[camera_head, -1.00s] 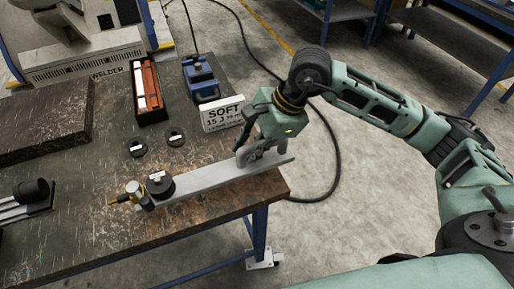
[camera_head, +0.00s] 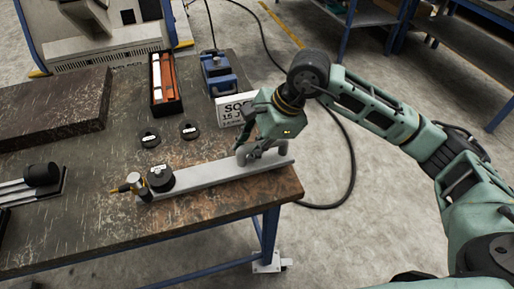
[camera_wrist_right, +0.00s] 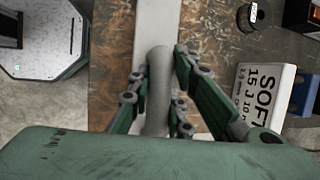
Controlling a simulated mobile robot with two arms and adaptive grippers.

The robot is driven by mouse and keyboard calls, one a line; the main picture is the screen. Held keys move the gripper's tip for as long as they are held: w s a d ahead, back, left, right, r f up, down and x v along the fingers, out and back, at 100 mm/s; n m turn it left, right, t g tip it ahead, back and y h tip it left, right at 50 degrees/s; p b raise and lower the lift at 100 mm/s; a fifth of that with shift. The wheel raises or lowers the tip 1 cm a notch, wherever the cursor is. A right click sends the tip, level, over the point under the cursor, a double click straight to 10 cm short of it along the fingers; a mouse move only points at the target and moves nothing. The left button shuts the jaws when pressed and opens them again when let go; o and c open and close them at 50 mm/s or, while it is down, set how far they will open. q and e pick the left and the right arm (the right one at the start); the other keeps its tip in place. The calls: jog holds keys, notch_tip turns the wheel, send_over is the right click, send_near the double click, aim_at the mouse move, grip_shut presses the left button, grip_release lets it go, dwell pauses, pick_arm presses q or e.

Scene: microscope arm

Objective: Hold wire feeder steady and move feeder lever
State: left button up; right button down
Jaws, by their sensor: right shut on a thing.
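The wire feeder is a long grey bar (camera_head: 212,172) lying on the bench, with a dark round spool (camera_head: 160,178) and a small brass-tipped fitting (camera_head: 124,188) at its left end. My right gripper (camera_head: 248,153) is at the bar's right end, by the bench's right edge. In the right wrist view, its fingers (camera_wrist_right: 160,72) are shut around a rounded grey handle (camera_wrist_right: 157,100) that stands over the bar (camera_wrist_right: 153,22). The handle's far end and the exact finger contact are partly hidden. My left gripper is not in view.
A dark slab (camera_head: 50,112) and a rod holder (camera_head: 32,184) are at left.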

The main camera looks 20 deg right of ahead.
jog(key=shift+w+a+f, duration=0.2)
jog(key=shift+w+a, duration=0.1)
jog(key=shift+a, duration=0.05)
jog(key=shift+w+a+f+b, duration=0.3)
jog(key=shift+f+b, duration=0.15)
jog(key=shift+b, duration=0.25)
jog(key=shift+w+a+f+b, duration=0.25)
jog(key=shift+b, duration=0.05)
jog(key=shift+w+a+f, duration=0.1)
jog(key=shift+a+f, duration=0.05)
pick_arm(q)
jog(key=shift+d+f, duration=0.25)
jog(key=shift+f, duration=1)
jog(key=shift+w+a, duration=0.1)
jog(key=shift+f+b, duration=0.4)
jog(key=shift+b, duration=0.15)
pick_arm(e)
jog(key=shift+f, duration=0.4)
